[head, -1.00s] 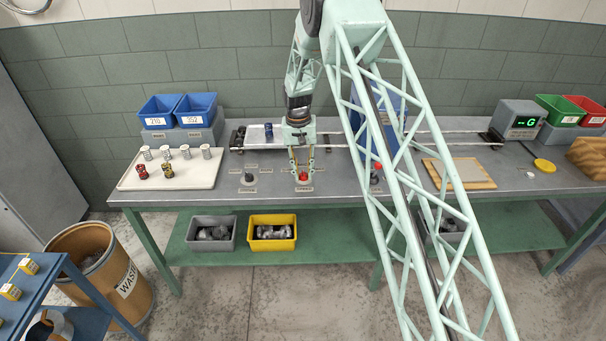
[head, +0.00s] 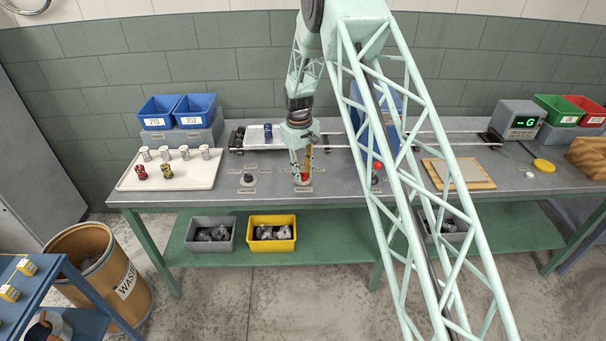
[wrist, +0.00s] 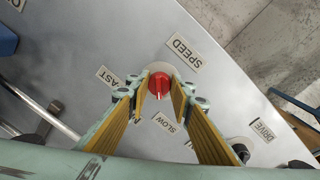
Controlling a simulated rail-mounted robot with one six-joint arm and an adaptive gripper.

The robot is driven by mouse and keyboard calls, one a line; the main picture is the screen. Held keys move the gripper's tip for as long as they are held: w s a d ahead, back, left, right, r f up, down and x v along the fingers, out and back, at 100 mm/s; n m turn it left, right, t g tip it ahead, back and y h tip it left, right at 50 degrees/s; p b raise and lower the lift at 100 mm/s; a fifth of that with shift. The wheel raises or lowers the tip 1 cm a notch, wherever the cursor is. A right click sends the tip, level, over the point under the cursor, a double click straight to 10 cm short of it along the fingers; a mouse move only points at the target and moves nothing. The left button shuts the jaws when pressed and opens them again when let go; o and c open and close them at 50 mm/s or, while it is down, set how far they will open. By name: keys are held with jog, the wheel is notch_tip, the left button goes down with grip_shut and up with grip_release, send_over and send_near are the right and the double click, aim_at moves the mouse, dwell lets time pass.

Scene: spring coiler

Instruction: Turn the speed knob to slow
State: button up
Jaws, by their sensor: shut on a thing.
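The red speed knob (wrist: 159,85) sits on a pale round base on the grey bench top. In the wrist view the SPEED label (wrist: 182,53), FAST label (wrist: 109,76) and SLOW label (wrist: 166,121) lie around it. My gripper (wrist: 160,90) points down at the knob, with its yellow-lined fingers closed on the knob's two sides. In the head view my gripper (head: 303,178) stands over the red knob (head: 306,177), which is partly hidden by the fingers. I cannot tell exactly where the knob's pointer mark faces.
A dark knob (head: 248,180) stands to the left and a red-topped lever (head: 377,167) to the right. The DRIVE label (wrist: 262,131) shows in the wrist view. A display box (head: 518,120) reads "-G".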

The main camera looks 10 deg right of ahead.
dwell(0.4)
jog(key=o, duration=0.8)
jog(key=shift+o, duration=0.2)
jog(key=shift+r, duration=0.15)
notch_tip(320, 180, up, 12)
jog(key=shift+s+a+f, duration=0.15)
jog(key=shift+a+f, duration=0.05)
jog(key=shift+a, duration=0.2)
